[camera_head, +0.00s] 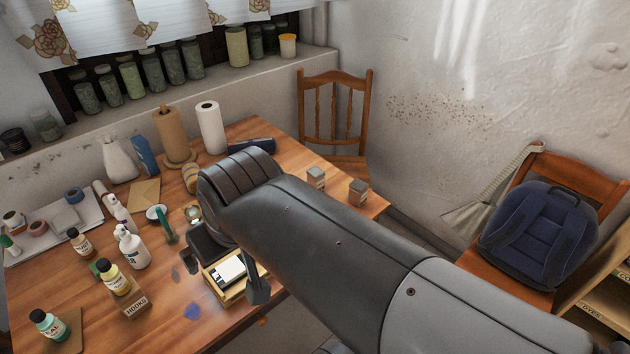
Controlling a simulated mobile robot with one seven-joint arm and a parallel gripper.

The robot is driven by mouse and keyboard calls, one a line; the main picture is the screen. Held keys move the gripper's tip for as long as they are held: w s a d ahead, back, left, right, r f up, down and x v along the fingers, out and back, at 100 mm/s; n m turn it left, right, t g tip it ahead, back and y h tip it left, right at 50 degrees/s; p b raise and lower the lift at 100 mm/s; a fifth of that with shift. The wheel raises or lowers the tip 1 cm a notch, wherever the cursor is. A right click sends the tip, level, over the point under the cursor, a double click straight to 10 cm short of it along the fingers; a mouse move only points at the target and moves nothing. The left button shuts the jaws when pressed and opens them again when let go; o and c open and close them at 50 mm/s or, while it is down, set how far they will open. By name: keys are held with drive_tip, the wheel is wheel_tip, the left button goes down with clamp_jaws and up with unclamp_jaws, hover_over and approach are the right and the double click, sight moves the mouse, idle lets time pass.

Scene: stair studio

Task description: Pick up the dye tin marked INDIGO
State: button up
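Two small square tins with grey-green lids stand near the right end of the wooden table (75,285): one tin (316,178) further back, the other (358,192) nearer the right edge. Their labels are too small to read, so I cannot tell which, if either, is marked INDIGO. My arm crosses the picture in front of the table, left of and below both tins. My gripper (257,286) is partly hidden by the arm, with a dark finger showing beside a small wooden tray (235,297). Its opening is not clear.
The tray holds a black-and-white item (229,272). Bottles, including a white one (132,248), stand at left, near a block marked HOOKS (132,305). Paper rolls (210,128) stand at the back. A chair (335,115) is behind the tins; a blue backpack (540,235) sits on another.

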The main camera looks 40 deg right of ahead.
drive_tip(key=shift+c, duration=0.6)
drive_tip(key=c, duration=0.6)
drive_tip(key=w+d+h, duration=0.1)
drive_tip(key=w+d, duration=0.5)
drive_tip(key=w, duration=0.5)
drive_tip(key=g, duration=0.1)
hover_over(315, 173)
drive_tip(key=s, duration=0.3)
wheel_tip(315, 173, down, 22)
drive_tip(key=shift+y, duration=0.4)
drive_tip(key=x, duration=0.5)
drive_tip(key=shift+w+a, duration=0.1)
drive_tip(key=shift+w, duration=0.1)
drive_tip(key=shift+d+x, duration=0.2)
drive_tip(key=shift+x, duration=1.15)
drive_tip(key=shift+d+x, duration=0.2)
drive_tip(key=shift+x, duration=1.15)
